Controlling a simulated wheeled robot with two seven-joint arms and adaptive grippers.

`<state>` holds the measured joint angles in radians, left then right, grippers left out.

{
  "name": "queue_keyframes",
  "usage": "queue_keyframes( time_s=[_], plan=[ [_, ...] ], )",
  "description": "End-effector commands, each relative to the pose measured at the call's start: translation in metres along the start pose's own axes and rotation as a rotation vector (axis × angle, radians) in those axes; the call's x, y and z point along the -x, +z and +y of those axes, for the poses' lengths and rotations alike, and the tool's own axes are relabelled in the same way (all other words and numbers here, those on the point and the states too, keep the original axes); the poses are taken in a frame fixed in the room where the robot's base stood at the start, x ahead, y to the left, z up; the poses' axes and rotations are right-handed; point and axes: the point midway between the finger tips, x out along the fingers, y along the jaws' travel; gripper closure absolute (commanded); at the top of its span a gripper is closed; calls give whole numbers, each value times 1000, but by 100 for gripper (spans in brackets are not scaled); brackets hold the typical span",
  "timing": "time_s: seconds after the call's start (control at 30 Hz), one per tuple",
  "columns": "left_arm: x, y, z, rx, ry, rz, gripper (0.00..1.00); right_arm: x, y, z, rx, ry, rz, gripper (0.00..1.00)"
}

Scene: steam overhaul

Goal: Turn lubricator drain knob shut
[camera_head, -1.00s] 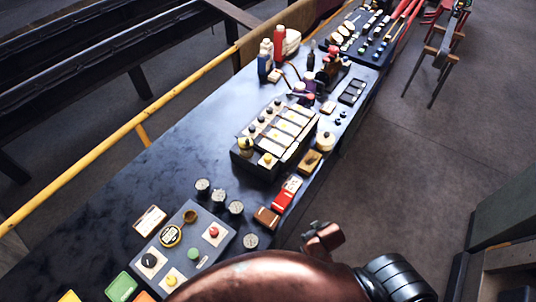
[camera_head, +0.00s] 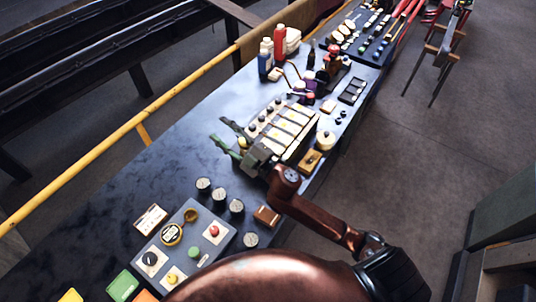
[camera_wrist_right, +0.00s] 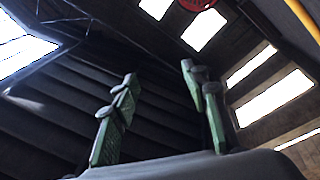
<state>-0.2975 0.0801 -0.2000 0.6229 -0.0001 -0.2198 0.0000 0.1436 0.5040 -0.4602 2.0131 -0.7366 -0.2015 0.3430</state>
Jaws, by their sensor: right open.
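The lubricator (camera_head: 303,119) is a dark box with several cream panels and a row of small knobs, standing on the dark bench. In the earlier head view, a brass-coloured knob and a yellow knob show at its near end; now my right gripper and wrist cover that end, so the drain knob cannot be made out. My right gripper (camera_head: 219,131) is open at the lubricator's near left end, its fingers pointing left over the bench. In the right wrist view its green-padded fingers (camera_wrist_right: 158,78) are apart with nothing between them. My left gripper is not in view.
Several round canisters (camera_head: 236,206) and a grey control panel (camera_head: 197,262) with knobs stand nearer on the bench (camera_head: 165,165). Bottles (camera_head: 265,58) stand farther back. A yellow rail (camera_head: 130,125) runs along the left. The bench left of the lubricator is clear.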

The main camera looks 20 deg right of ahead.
Motion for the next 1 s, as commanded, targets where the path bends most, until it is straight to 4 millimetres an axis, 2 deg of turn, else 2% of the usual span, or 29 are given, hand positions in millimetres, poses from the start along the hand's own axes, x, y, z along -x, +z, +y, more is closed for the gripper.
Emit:
queue_keyframes(
  time_s=[0.03,0.1,0.2,0.27,0.33,0.37,0.43,0.47,0.5,0.57,0.6,0.7,0.83,0.9,1.0],
  plan=[
    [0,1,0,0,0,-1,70,-18,-34,-13,96,-65,134,58],
    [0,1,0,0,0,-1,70,-29,-73,-42,219,-178,308,58],
    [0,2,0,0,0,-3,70,-27,-102,-91,401,-383,511,58],
    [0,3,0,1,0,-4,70,-20,-101,-119,511,-528,601,58],
    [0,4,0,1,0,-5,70,-7,-83,-146,638,-716,671,58],
    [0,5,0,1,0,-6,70,0,-70,-154,691,-802,688,58],
    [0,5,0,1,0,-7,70,16,-30,-161,809,-1011,695,58],
    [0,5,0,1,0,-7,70,23,-10,-159,856,-1101,683,58],
    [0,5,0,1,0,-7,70,32,17,-152,912,-1220,654,58],
    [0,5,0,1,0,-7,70,45,58,-132,980,-1388,588,58],
    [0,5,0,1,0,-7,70,54,82,-115,1015,-1489,532,58],
    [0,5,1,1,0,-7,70,74,128,-66,1068,-1696,382,58],
    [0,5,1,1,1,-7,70,92,160,-16,1084,-1856,223,58],
    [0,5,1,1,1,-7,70,98,168,-1,1083,-1899,173,58],
    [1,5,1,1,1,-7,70,104,175,4,1081,-1926,145,58]
  ],
)
